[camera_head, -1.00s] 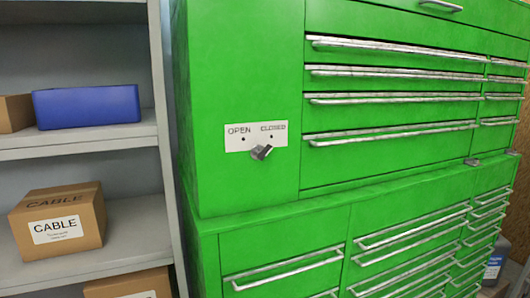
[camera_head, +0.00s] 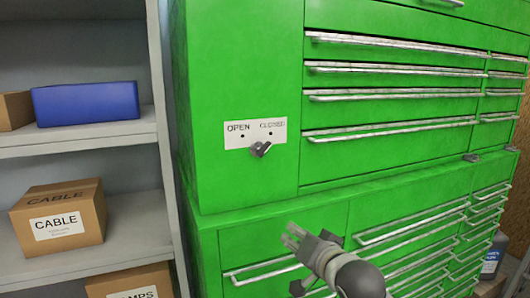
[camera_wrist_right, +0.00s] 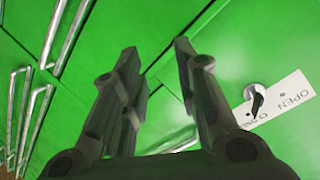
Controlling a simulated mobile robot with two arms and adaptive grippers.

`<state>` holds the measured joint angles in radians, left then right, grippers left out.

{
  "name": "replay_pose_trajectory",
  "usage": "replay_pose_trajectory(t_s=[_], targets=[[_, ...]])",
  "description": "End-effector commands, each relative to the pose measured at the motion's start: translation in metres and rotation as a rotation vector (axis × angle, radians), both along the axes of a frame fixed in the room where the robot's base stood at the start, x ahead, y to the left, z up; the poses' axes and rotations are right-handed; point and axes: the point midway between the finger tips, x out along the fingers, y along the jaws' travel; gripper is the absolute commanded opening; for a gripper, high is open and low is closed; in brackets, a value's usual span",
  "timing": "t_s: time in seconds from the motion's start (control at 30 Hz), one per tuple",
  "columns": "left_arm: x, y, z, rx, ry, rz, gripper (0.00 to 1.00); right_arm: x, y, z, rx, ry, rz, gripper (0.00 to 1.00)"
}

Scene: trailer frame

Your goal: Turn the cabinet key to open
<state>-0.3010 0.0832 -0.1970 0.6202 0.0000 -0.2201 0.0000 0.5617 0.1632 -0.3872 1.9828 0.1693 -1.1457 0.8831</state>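The dark key (camera_head: 261,149) sits in the green cabinet (camera_head: 245,60), just below a white plate (camera_head: 231,142) marked OPEN on the left and CLOSED on the right. Its tip points up and right, toward the CLOSED side. The key (camera_wrist_right: 257,104) and part of the plate (camera_wrist_right: 290,93) also show at the right of the wrist view. My right gripper (camera_head: 290,262) is below the key, in front of the lower drawers, apart from the key. In the wrist view its fingers (camera_wrist_right: 157,52) are spread with nothing between them. My left gripper does not show.
A grey shelf unit (camera_head: 158,110) stands left of the cabinet, with a blue box (camera_head: 86,104) and a CABLE carton (camera_head: 58,217). Long metal drawer handles (camera_head: 395,47) stick out from the cabinet front. The cabinet face around the key is clear.

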Motion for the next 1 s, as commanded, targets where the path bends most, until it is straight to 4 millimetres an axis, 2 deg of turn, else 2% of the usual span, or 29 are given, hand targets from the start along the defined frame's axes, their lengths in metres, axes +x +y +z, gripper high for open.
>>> replay_pose_trajectory(t_s=[0.03,0.1,0.2,0.33,0.43,0.57,1.0], targets=[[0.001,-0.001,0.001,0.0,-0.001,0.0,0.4,0.006,0.006,0.033,0.033,-0.045,0.005,0.29],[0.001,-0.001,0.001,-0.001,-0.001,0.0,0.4,0.011,0.013,0.07,0.084,-0.093,0.011,0.29],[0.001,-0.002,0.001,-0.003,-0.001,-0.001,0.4,0.014,0.023,0.114,0.145,-0.146,0.025,0.29],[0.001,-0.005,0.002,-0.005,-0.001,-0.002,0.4,0.014,0.03,0.153,0.197,-0.19,0.039,0.29],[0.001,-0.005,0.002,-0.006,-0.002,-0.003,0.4,0.013,0.033,0.167,0.218,-0.207,0.044,0.29],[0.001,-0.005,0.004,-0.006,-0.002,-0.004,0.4,0.017,0.037,0.173,0.227,-0.211,0.046,0.29],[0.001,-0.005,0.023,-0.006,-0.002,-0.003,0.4,0.073,0.059,0.174,0.225,-0.21,0.046,0.29]])
